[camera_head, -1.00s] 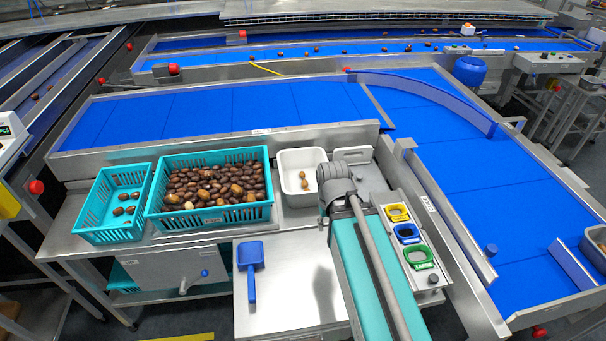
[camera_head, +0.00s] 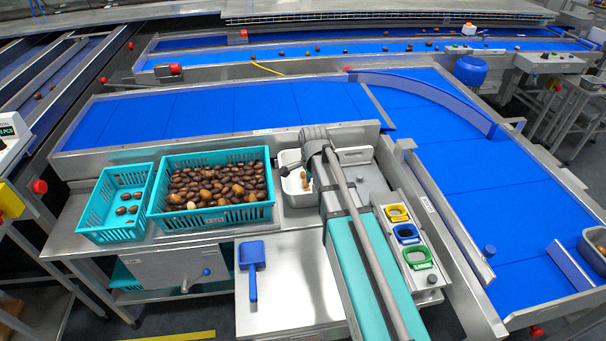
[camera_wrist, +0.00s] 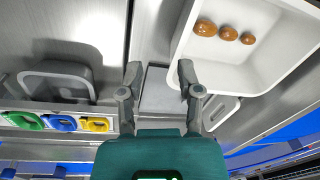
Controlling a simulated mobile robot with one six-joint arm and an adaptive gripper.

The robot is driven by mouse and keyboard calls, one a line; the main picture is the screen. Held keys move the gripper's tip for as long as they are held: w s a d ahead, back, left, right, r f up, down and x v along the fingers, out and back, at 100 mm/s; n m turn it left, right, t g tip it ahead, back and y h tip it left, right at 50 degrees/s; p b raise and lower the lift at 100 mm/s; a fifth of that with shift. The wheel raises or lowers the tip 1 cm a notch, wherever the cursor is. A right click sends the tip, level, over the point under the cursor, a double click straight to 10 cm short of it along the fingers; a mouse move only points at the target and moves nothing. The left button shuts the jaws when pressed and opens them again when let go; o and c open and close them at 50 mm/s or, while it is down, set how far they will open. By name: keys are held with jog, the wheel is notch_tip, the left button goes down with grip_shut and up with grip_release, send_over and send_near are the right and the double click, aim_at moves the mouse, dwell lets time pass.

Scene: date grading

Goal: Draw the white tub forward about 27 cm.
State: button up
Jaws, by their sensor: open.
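The white tub (camera_head: 287,159) stands on the steel bench right of the teal crates, partly hidden behind my arm in the head view. In the wrist view the tub (camera_wrist: 232,72) fills the upper right, with three brown dates (camera_wrist: 225,32) in it. My gripper (camera_wrist: 159,76) is open and empty in the wrist view. One finger is close beside the tub's wall; I cannot tell whether it touches. The other finger is farther from the tub, over bare steel. In the head view the fingers are hidden by my arm.
A large teal crate (camera_head: 160,217) full of dates and a smaller teal crate (camera_head: 97,237) stand left of the tub. Yellow, blue and green rings (camera_head: 407,233) lie to the right.

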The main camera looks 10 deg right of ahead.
jog(key=shift+w+a+r+m, duration=0.1)
jog(key=shift+w+a+m, duration=0.2)
jog(key=shift+w+m, duration=0.6)
jog(key=shift+w+a+r+m, duration=0.1)
jog(key=shift+w+a+m, duration=0.15)
jog(key=shift+w+m, duration=0.6)
jog(key=shift+f, duration=0.15)
jog(key=b, duration=1.4)
send_near(305, 207)
jog(key=f, duration=0.5)
jog(key=shift+w, duration=0.35)
grip_shut()
